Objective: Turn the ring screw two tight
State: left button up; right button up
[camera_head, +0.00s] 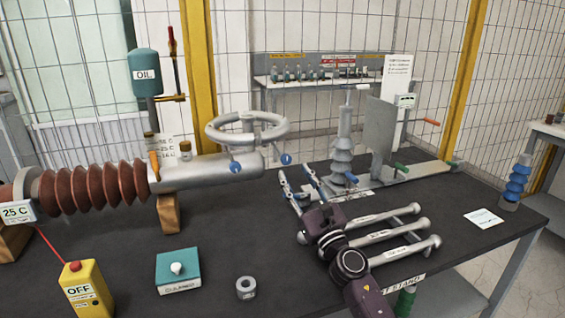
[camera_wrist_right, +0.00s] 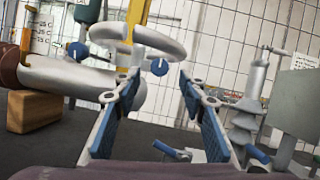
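A grey ring (camera_head: 248,128) sits above the metal cylinder (camera_head: 205,171) of the bushing. Two blue-headed screws show below it: a left one (camera_head: 235,167) and a right one (camera_head: 286,159). No number on them can be read. My right gripper (camera_head: 296,176) is open and empty, just in front of and below the right screw. In the right wrist view the right screw (camera_wrist_right: 159,66) is ahead of the gap between the fingertips (camera_wrist_right: 157,84), apart from both. The left screw (camera_wrist_right: 78,51) is well to the left there. My left gripper is not in view.
Several grey wrenches (camera_head: 400,240) lie on the table under my right arm. A grey insulator (camera_head: 342,150) and upright plate (camera_head: 380,128) stand to the right. A teal box (camera_head: 178,270), a nut (camera_head: 246,287) and a yellow OFF box (camera_head: 86,290) are in front.

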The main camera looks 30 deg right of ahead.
aim_at(287, 162)
jog(key=p+x, duration=0.1)
jog(key=x, duration=0.3)
jog(key=shift+r, duration=0.2)
jog(key=shift+x, duration=1.3)
jog(key=shift+w+f, duration=0.1)
jog(key=shift+f, duration=0.05)
jog(key=c, duration=0.5)
jog(key=shift+a, duration=0.1)
grip_shut()
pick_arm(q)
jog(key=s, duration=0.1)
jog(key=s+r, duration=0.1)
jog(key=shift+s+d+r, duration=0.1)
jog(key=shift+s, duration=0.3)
